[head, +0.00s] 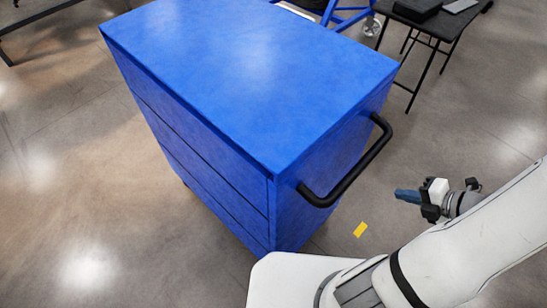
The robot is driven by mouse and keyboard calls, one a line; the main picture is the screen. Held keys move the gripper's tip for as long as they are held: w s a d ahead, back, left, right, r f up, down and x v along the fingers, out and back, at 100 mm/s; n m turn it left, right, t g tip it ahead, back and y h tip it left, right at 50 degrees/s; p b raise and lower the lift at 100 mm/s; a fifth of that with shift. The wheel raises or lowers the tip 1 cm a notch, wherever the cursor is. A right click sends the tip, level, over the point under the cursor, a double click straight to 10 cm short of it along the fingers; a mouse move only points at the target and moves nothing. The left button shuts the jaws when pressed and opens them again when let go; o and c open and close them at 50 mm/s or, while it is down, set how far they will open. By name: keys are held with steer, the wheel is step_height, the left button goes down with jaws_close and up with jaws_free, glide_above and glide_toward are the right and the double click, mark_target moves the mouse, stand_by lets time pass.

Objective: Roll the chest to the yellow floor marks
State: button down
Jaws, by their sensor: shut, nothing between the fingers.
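A large blue chest (245,65) with drawer seams on its left face stands in the middle of the head view. A black bar handle (352,172) is fixed to its right side. One small yellow floor mark (361,230) lies on the floor just right of the chest, below the handle. My gripper (404,195) is to the right of the handle, apart from it, shut and empty. The chest's wheels and far sides are hidden.
A black table (425,28) with dark items on it stands at the top right. A blue frame with a caster (372,27) is behind the chest. A dark metal leg or rail shows at the top left. The floor (70,170) left of the chest is clear.

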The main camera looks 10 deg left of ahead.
steer(key=s+d+p, duration=0.4)
steer(key=s+d, duration=0.5)
steer(key=d, duration=0.2)
steer(key=shift+d, duration=0.3)
stand_by(0.4)
steer(key=s+d+p, duration=0.3)
steer(key=s+d, duration=0.6)
steer(key=d, duration=0.3)
steer(key=shift+s+d, duration=0.15)
steer(key=shift+s, duration=0.15)
stand_by(0.4)
steer(key=s+d+b, duration=0.1)
steer(key=s+d, duration=0.8)
steer(key=d, duration=0.3)
steer(key=shift+s, duration=0.25)
stand_by(0.5)
steer(key=shift+d, duration=0.2)
